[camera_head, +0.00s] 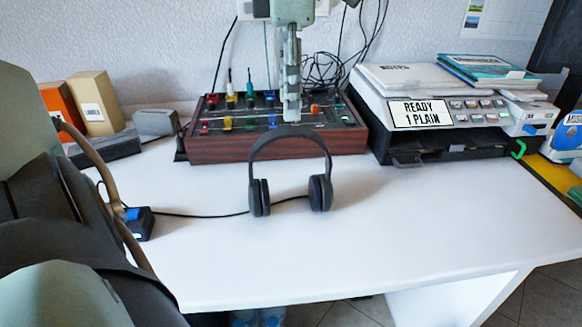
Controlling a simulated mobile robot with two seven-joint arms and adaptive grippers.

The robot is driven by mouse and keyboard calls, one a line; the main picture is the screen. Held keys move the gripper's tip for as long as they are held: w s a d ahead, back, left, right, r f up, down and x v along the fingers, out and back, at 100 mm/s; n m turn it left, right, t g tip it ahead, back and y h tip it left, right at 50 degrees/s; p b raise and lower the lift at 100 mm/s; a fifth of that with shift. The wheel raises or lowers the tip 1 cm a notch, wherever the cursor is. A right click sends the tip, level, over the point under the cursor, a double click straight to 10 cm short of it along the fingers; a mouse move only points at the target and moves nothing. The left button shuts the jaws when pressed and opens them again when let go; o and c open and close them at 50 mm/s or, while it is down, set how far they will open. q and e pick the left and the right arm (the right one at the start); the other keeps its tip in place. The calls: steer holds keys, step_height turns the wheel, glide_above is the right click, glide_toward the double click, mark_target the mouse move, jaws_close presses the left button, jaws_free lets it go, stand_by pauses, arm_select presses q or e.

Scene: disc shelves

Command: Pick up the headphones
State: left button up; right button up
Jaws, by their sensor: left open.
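The dark grey headphones (320,193) stand on the white desk with both ear cups down and the headband arched upward. They are in front of the wooden-cased mixer, near the picture's middle. My left gripper (291,112) points down from the top of the picture and is seen nearly edge-on. It is open, and its tips appear just above the top of the headband. I cannot tell its exact depth relative to the band, but no clear contact shows. My right gripper is not in view.
The mixer (215,150) stands directly behind the headphones. A printer (420,112) with papers on top is at the right. Small boxes (97,103) stand at the back left. A black cable (185,215) crosses the desk. The desk's front and right (440,225) are clear.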

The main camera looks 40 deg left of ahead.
mark_target(290, 129)
arm_select(q)
steer(key=f, duration=0.6)
steer(key=shift+s+d+f, duration=0.15)
steer(key=shift+s+d, duration=0.15)
steer(key=shift+d, duration=0.05)
steer(key=shift+c, duration=0.4)
jaws_close()
